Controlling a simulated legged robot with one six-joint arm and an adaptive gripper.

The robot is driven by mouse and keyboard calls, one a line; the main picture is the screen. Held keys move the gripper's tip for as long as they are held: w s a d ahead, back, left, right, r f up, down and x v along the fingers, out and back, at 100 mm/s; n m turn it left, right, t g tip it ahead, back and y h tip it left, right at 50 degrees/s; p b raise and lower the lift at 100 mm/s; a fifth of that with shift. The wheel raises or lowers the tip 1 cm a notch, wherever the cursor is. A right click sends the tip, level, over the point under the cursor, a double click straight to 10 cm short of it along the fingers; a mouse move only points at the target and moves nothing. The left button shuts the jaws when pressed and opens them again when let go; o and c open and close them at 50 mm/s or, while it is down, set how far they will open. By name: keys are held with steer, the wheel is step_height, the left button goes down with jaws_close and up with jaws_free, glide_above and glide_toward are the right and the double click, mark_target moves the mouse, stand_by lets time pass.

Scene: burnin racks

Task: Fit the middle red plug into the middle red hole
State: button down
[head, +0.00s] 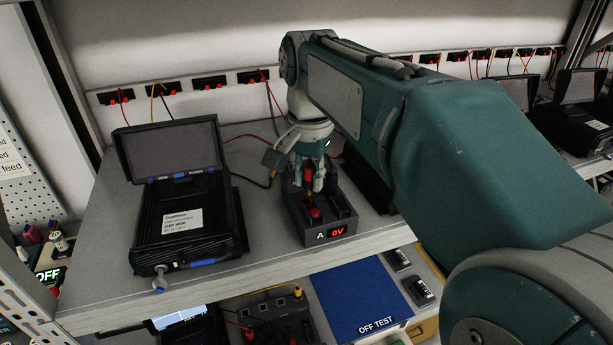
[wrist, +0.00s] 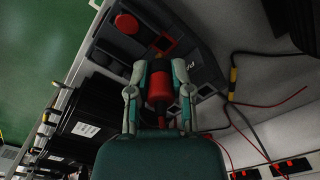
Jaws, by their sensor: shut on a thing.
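My gripper (head: 312,184) points down over the dark test box (head: 318,240), which shows "A" and "0V" in front. In the wrist view my gripper (wrist: 160,68) has its two fingers around a red plug (wrist: 158,88). This plug also shows between the fingers in the head view (head: 307,174). Just past the fingertips, a red part (wrist: 163,43) lies at the box face, in line with the plug. I cannot tell whether it is the hole's rim or how deep the plug sits. A second red round piece (wrist: 127,23) is on the box, also seen in the head view (head: 315,212).
A black unit (head: 185,225) with a raised screen stands left on the grey shelf (head: 270,262). Red and black leads run behind the box to sockets (head: 252,76) along the back wall. Below are a blue "OFF TEST" mat (head: 350,290) and another plug box (head: 270,312).

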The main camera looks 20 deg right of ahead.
steer(key=shift+d, duration=0.1)
steer(key=shift+a+f, duration=0.15)
steer(key=shift+a, duration=0.4)
steer(key=shift+d+f, duration=0.1)
steer(key=shift+f, duration=0.9)
stand_by(2.1)
steer(key=shift+r, duration=1.35)
steer(key=shift+f, duration=0.85)
stand_by(2.1)
